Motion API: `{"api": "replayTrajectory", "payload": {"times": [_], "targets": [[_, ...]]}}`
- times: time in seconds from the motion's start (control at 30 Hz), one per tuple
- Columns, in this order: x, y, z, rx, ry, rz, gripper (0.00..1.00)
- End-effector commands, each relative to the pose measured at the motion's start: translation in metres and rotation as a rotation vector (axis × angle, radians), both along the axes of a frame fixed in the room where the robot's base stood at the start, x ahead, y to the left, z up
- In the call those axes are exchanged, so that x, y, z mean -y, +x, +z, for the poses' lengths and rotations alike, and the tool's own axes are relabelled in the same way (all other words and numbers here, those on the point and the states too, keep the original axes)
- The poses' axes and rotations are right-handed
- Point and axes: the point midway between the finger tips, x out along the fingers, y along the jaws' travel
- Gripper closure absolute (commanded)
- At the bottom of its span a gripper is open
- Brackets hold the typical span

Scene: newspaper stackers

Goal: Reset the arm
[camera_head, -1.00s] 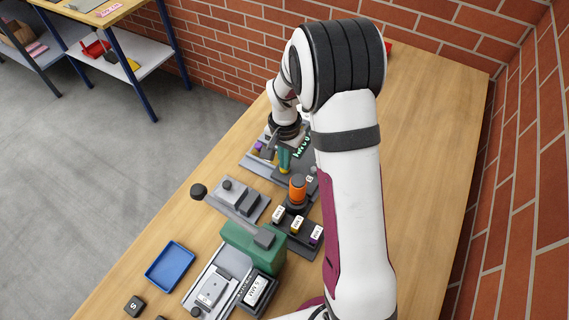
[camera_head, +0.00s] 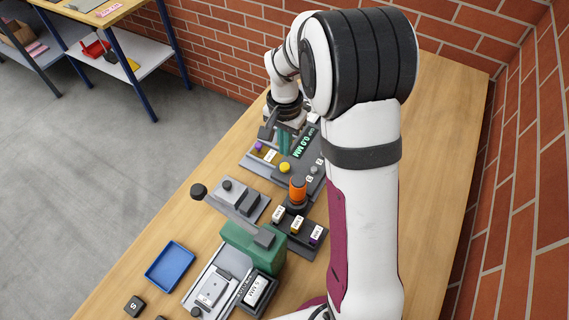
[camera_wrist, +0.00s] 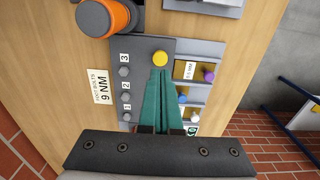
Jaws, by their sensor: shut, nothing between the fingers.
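My gripper (camera_head: 284,143) is at the far end of the bench, over the grey panel (camera_head: 298,174). In the wrist view its teal fingers (camera_wrist: 159,76) are shut together with nothing between them. Their tips appear just beside the yellow button (camera_wrist: 160,59) of the panel; I cannot tell the height gap. The yellow button also shows in the head view (camera_head: 285,167). My upper arm covers part of the bench's right side.
Nearer on the wooden bench (camera_head: 440,150) are an orange-topped tool (camera_head: 298,190), a green lever press (camera_head: 250,246), a grey block fixture (camera_head: 238,197) and a blue tray (camera_head: 170,266). Numbered bolts (camera_wrist: 125,86) line the panel. Brick walls (camera_head: 530,190) border the bench.

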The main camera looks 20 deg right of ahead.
Motion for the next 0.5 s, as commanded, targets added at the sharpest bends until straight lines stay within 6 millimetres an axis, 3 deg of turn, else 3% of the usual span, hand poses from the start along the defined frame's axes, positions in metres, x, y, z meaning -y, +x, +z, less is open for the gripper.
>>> {"api": "replayTrajectory", "payload": {"times": [0.27, 0.33, 0.43, 0.5], "targets": [[0.0, -0.001, 0.001, 0.0, 0.0, 0.001, 1.0], [-0.002, -0.01, 0.013, 0.004, 0.005, 0.012, 1.0], [-0.013, -0.057, 0.057, 0.006, 0.029, 0.064, 1.0], [-0.023, -0.109, 0.086, 0.004, 0.057, 0.119, 1.0]]}}
